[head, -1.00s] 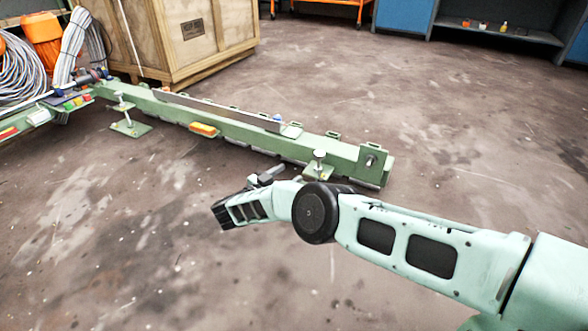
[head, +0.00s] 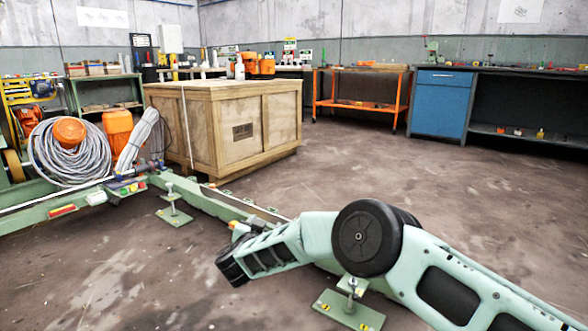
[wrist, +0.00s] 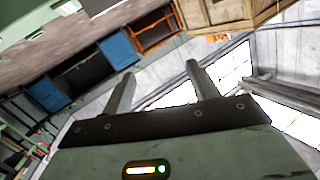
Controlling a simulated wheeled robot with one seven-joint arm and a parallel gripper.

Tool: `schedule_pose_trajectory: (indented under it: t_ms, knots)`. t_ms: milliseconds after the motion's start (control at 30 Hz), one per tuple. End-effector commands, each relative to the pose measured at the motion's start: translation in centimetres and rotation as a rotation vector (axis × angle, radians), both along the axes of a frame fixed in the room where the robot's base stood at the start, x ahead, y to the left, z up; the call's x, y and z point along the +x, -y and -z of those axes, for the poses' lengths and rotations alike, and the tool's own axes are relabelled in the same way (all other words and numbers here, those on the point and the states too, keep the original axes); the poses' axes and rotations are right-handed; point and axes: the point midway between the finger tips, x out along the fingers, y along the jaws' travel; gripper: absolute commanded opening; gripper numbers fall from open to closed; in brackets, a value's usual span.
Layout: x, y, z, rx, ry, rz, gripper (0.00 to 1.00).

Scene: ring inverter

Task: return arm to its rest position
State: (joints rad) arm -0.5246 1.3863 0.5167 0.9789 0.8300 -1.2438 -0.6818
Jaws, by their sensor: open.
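My arm reaches in from the lower right of the head view, its pale green links bent at a black round joint. The wrist end points left, above the green floor beam (head: 212,208). The fingers are hard to make out in the head view. In the wrist view my gripper (wrist: 158,82) shows two grey fingers spread well apart, with nothing between them. Behind the fingers are tilted room walls, bright windows and workbenches.
A wooden crate (head: 225,128) stands behind the beam. Coiled grey cable (head: 70,155) and orange parts are at the left. An orange bench (head: 360,90) and a blue cabinet (head: 440,102) line the back. The floor between crate and cabinet is clear.

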Motion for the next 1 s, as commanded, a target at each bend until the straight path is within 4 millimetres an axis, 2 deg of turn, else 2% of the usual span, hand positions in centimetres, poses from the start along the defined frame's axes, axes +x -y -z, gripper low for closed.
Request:
schedule_pose_trajectory:
  t_ms: [33, 133, 200, 267, 333, 467, 567, 667, 767, 800, 900, 1000]
  knots:
    - [-0.3, -2.1, -4.1, 0.023, -0.005, -0.106, 0.59]
    - [-2.0, -5.6, -9.3, 0.055, -0.041, -0.309, 0.59]
    - [-3.9, -7.5, -12.5, 0.066, -0.078, -0.442, 0.59]
    - [-5.9, -8.7, -15.0, 0.066, -0.118, -0.551, 0.59]
    - [-8.8, -9.6, -17.6, 0.054, -0.173, -0.671, 0.59]
    - [-14.9, -9.4, -21.1, 0.011, -0.306, -0.858, 0.59]
    - [-20.1, -7.7, -22.9, -0.044, -0.43, -0.97, 0.59]
    - [-25.6, -4.8, -24.2, -0.112, -0.571, -1.05, 0.59]
    - [-31.0, -0.5, -24.8, -0.19, -0.727, -1.094, 0.59]
    - [-33.1, 1.5, -25.0, -0.222, -0.793, -1.101, 0.59]
    - [-38.1, 6.6, -25.2, -0.298, -0.949, -1.096, 0.59]
    - [-42.2, 11.4, -25.2, -0.361, -1.083, -1.066, 0.59]
